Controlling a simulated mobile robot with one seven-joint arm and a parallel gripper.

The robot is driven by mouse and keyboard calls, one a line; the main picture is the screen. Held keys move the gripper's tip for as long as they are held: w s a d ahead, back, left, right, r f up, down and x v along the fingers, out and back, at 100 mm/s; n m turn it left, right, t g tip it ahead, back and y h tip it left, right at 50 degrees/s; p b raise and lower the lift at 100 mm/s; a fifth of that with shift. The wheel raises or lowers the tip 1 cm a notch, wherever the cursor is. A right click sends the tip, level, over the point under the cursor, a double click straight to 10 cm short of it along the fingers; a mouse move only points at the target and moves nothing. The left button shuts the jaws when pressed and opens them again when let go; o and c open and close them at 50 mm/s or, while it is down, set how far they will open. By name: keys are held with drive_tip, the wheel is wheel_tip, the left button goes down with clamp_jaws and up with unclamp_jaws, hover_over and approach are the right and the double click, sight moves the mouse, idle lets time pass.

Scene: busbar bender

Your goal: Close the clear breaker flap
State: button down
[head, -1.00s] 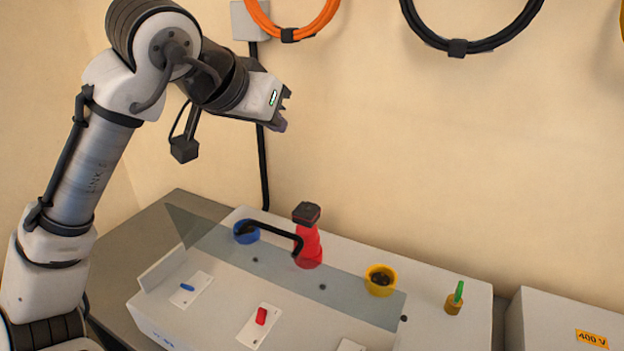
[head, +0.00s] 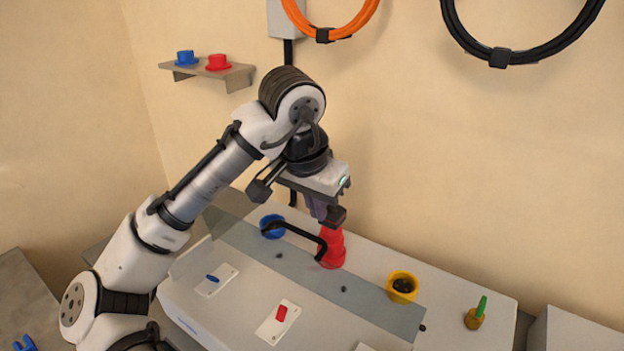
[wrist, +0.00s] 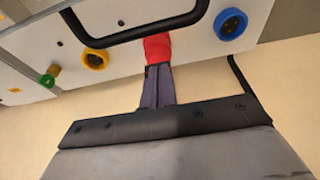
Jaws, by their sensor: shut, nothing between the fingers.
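The clear breaker flap (head: 372,300) shows in the head view as a grey see-through strip along the bench-top panel. Its exact tilt is hard to tell. A black bent handle (head: 300,232) arches over the panel near the flap's left part. It also crosses the top of the wrist view (wrist: 135,31). My gripper (head: 323,211) is shut and empty, pointing down beside the dark top of a red post (head: 333,249). In the wrist view its closed fingers (wrist: 158,72) reach toward the red post (wrist: 157,47). I cannot tell whether they touch it.
A blue socket (head: 272,227) is left of the post; a yellow socket (head: 402,288) and green-tipped pin (head: 479,310) are to the right. A wall shelf (head: 238,77) holds blue and red caps.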

sight(298, 255)
drive_tip(key=shift+s+a+r+p, duration=0.15)
drive_tip(key=shift+s+a+p, duration=0.1)
drive_tip(key=shift+s+a, duration=0.45)
drive_tip(key=shift+s+a+r+p, duration=0.2)
drive_tip(key=shift+s+a, duration=0.25)
drive_tip(key=shift+s, duration=0.4)
drive_tip(key=shift+f+b, duration=0.1)
drive_tip(key=shift+b, duration=0.2)
